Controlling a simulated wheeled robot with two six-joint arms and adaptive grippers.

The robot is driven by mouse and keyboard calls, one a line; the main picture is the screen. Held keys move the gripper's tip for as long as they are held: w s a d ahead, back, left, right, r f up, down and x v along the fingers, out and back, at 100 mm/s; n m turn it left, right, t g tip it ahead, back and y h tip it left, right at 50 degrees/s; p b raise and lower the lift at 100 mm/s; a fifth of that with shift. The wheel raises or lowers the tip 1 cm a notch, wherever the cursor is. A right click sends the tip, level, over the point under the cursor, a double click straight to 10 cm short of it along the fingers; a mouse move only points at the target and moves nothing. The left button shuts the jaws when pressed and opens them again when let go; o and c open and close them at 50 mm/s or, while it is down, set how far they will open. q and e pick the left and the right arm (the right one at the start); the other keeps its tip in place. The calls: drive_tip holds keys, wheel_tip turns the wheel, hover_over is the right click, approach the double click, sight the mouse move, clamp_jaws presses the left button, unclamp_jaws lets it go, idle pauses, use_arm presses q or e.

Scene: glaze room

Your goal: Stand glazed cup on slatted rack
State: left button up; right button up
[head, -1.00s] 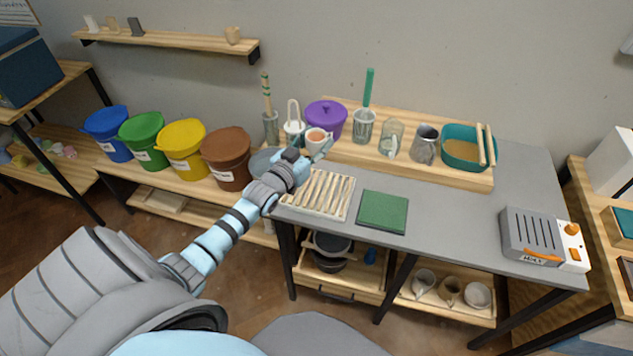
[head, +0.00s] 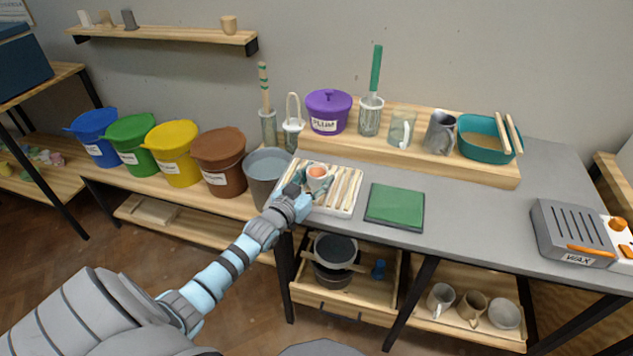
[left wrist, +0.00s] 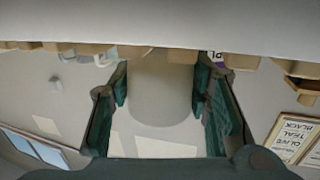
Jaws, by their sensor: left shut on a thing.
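The glazed cup (head: 318,174) is white outside with an orange inside, and it looks upright. My left gripper (head: 311,183) is shut on it from the side. In the left wrist view the pale cup wall (left wrist: 160,88) stands between the two dark green fingers. The cup is over the left part of the slatted rack (head: 347,192), a white tray with wooden slats at the table's left front. The cup's base is hidden, so I cannot tell whether it touches the slats. My right gripper is not in view.
A green pad (head: 395,206) lies right of the rack. A grey bucket (head: 266,172) stands close on the left. Behind, a wooden riser (head: 420,163) holds a purple lidded pot (head: 328,112), jars and a teal basin (head: 484,143). A grey wax unit (head: 570,232) stands at right.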

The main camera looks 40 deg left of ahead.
use_arm(q)
drive_tip(key=shift+f, duration=0.15)
drive_tip(key=o, duration=1.2)
